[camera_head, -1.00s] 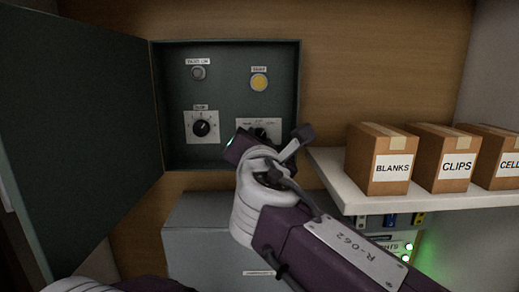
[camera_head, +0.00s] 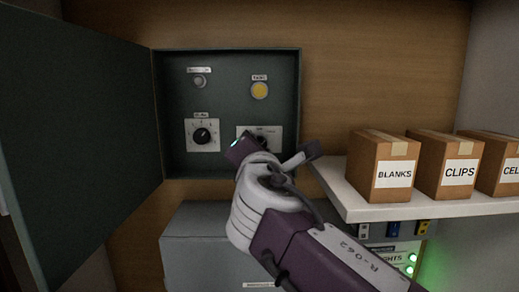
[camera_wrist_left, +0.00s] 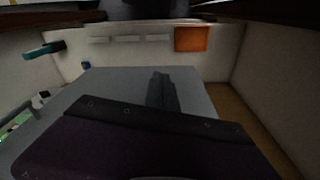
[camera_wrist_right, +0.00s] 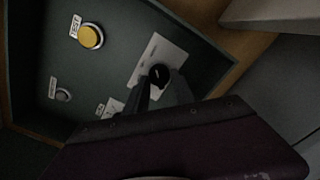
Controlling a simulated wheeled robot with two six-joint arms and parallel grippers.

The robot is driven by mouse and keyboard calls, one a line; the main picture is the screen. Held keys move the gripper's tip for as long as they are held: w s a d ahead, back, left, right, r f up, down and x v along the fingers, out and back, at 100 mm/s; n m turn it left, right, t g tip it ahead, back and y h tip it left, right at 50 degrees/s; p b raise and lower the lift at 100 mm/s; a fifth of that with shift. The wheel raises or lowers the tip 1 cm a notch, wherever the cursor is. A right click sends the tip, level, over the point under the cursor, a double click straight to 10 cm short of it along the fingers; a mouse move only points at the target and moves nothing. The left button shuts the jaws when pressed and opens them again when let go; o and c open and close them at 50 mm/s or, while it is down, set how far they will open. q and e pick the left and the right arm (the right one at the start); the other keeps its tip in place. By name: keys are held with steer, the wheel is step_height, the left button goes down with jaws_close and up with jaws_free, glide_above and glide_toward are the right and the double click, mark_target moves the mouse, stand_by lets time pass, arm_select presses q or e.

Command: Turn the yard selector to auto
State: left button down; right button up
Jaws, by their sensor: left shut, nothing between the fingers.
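The open green-grey control box (camera_head: 229,70) on the wall holds two dark rotary knobs on white plates. The right plate (camera_head: 272,132) carries one knob, partly hidden behind my right gripper (camera_head: 262,150); its lettering is too small to read. In the right wrist view this knob (camera_wrist_right: 159,75) lies at the tips of my right gripper's fingers (camera_wrist_right: 160,90), which stand apart with the knob between or just beyond them; contact cannot be told. The left knob (camera_head: 202,135) sits on a scale plate, clear of the gripper. My left gripper (camera_wrist_left: 162,92) is shut and empty, away from the box.
A yellow button (camera_head: 260,90) and a grey button (camera_head: 200,82) are above the knobs. The box door (camera_head: 85,120) stands open at the left. A white shelf (camera_head: 400,210) with labelled cartons (camera_head: 393,168) is close right of my right arm. A grey cabinet (camera_head: 200,245) stands below.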

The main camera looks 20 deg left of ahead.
steer(key=o, duration=0.3)
steer(key=shift+w+a+f, duration=0.1)
steer(key=shift+f, duration=0.05)
steer(key=shift+o, duration=0.2)
steer(key=shift+w+a, duration=0.1)
steer(key=b+v, duration=0.3)
steer(key=v, duration=0.6)
steer(key=shift+b, duration=0.4)
